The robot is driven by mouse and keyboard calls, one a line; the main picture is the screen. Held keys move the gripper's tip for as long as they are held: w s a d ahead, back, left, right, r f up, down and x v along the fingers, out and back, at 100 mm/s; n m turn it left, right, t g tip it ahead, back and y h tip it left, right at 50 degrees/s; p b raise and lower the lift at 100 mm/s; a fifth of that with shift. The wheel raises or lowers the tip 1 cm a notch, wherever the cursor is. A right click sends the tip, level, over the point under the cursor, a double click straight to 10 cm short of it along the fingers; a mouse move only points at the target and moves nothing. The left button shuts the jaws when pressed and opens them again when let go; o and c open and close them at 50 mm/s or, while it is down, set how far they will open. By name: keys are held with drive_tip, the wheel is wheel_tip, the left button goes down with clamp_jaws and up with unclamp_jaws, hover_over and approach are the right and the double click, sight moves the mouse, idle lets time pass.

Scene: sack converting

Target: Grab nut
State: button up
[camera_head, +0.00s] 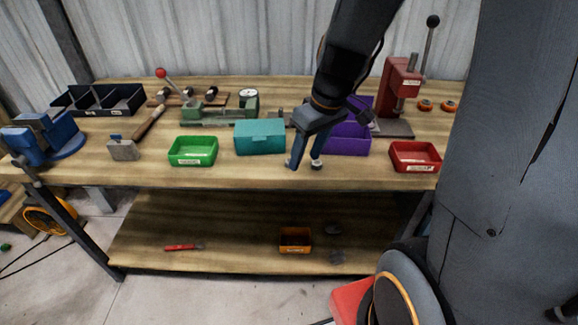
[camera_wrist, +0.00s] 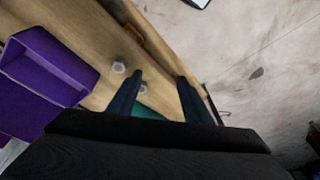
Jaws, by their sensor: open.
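My gripper (camera_head: 304,165) is open and points down at the front edge of the bench, between the teal box and the purple bin. It also shows in the wrist view (camera_wrist: 159,77), with nothing held between its fingers. A small round grey piece that looks like a nut (camera_wrist: 118,67) lies on the bench just outside the left finger. A second small grey piece (camera_wrist: 143,88) shows close beside the inner side of that finger. In the head view small grey pieces (camera_head: 317,167) show at the fingertips, partly hidden by them; I cannot tell their exact shape.
The purple bin (camera_head: 347,142) stands right of my gripper and the teal box (camera_head: 260,138) left. A green tray (camera_head: 193,151), a red tray (camera_head: 414,156) and a red press (camera_head: 398,85) also stand on the bench (camera_head: 240,174). An orange bin (camera_head: 295,240) sits on the lower shelf.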

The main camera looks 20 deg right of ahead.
sight(288, 160)
drive_tip(key=w+d+f+n+t+y+b, duration=0.1)
drive_tip(key=w+d+n, duration=0.1)
drive_tip(key=w+n, duration=0.35)
drive_tip(key=shift+m, duration=0.85)
drive_tip(key=shift+w+a+f+p, duration=0.2)
drive_tip(key=shift+w+a+f, duration=0.4)
drive_tip(key=shift+f, duration=0.55)
drive_tip(key=shift+w+a+f+p, duration=0.15)
drive_tip(key=shift+w+a+f, duration=0.25)
drive_tip(key=shift+w+f, duration=0.55)
drive_tip(key=shift+w+a+f+p, duration=0.2)
drive_tip(key=shift+w+a+f, duration=0.3)
drive_tip(key=shift+f, duration=0.85)
drive_tip(key=c, duration=1.1)
clamp_jaws()
drive_tip(key=shift+r, duration=0.15)
